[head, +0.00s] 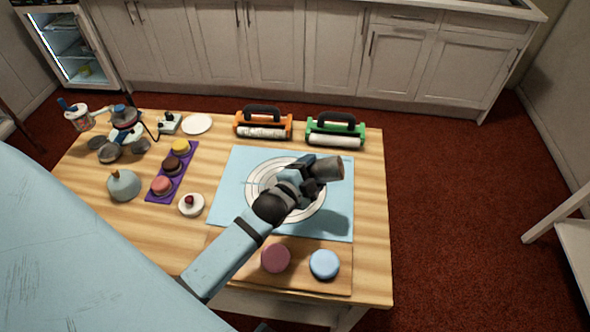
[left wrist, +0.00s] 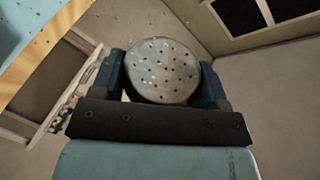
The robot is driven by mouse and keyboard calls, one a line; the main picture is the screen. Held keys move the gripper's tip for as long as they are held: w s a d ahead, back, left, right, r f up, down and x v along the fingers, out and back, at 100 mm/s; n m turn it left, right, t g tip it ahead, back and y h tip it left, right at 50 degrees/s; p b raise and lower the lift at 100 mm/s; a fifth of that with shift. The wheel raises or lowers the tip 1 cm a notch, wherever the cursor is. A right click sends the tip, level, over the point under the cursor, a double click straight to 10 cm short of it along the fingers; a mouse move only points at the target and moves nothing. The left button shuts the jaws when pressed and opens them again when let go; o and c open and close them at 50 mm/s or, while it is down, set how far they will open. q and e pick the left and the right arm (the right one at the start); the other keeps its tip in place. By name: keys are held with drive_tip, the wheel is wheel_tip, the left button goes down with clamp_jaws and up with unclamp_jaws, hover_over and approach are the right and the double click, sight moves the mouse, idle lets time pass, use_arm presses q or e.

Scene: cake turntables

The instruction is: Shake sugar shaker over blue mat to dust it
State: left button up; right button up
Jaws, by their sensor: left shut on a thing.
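The sugar shaker (head: 328,168) is a grey-brown metal cylinder, lying tilted in my left gripper (head: 312,178) above the right part of the blue mat (head: 335,215). In the left wrist view the shaker's pale, perforated lid (left wrist: 162,70) sits between the two fingers of my left gripper (left wrist: 162,85), which is shut on it. The mat lies flat on the wooden table, with a round white turntable (head: 262,183) on it, partly hidden by my left arm. I cannot make out any sugar on the mat. My right gripper is not in view.
Behind the mat stand an orange roller (head: 262,124) and a green roller (head: 336,131). A board (head: 300,278) with a maroon and a blue disc lies in front. Left are a purple tray (head: 172,172) of small cakes, a cupcake (head: 191,204) and a teal bag (head: 123,185).

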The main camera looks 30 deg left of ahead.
use_arm(q)
drive_tip(key=w+a+b, duration=0.1)
drive_tip(key=w+a, duration=0.2)
drive_tip(key=w, duration=0.4)
drive_tip(key=s+a+p, duration=0.1)
drive_tip(key=a+p, duration=0.1)
drive_tip(key=a, duration=0.7)
drive_tip(key=shift+s, duration=0.25)
drive_tip(key=shift+f, duration=0.1)
drive_tip(key=shift+p, duration=0.35)
